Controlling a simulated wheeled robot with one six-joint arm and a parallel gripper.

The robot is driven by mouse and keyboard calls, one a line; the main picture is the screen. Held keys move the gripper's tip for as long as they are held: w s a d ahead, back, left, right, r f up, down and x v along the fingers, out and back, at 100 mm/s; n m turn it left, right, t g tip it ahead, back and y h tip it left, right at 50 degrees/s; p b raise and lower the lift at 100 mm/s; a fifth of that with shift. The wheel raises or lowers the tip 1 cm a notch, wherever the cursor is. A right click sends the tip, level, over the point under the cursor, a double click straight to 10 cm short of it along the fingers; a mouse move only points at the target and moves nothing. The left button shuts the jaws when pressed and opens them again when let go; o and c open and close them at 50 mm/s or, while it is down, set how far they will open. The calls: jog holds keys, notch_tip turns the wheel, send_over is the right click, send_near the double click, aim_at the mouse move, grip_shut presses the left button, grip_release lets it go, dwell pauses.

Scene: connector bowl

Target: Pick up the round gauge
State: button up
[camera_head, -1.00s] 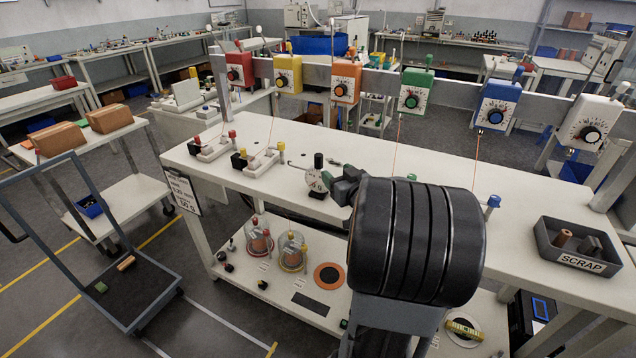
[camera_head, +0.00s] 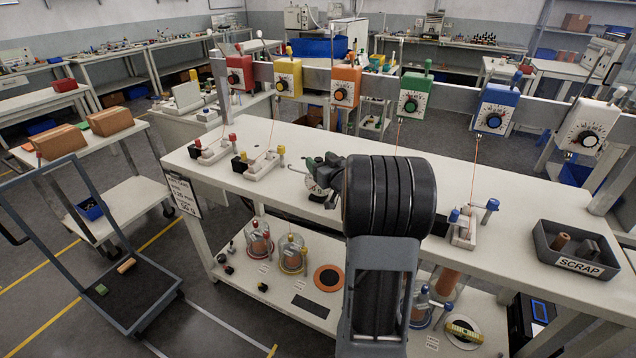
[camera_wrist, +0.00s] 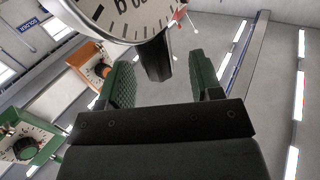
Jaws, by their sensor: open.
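The round gauge (camera_head: 312,187) has a white dial and stands on the white bench, partly hidden behind my gripper in the head view. In the wrist view its white face with dark marks (camera_wrist: 125,14) is cut off by the top edge. Its black stem or knob (camera_wrist: 155,62) points down the picture into the gap between the fingertips. My gripper (camera_head: 322,165) is at the gauge's upper part. Its green fingers are spread in the wrist view (camera_wrist: 160,78), one on each side of the knob, with visible space on both sides. No contact shows.
White fixtures with red (camera_head: 215,150) and yellow (camera_head: 262,163) posts stand left of the gauge. A blue-post fixture (camera_head: 462,230) is right of my arm. Coloured dial boxes (camera_head: 346,84) hang on a rail behind. A scrap tray (camera_head: 556,262) sits at right.

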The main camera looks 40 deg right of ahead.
jog(key=shift+w+d, duration=0.2)
jog(key=shift+w, duration=1.4)
jog(key=shift+c, duration=0.3)
grip_shut()
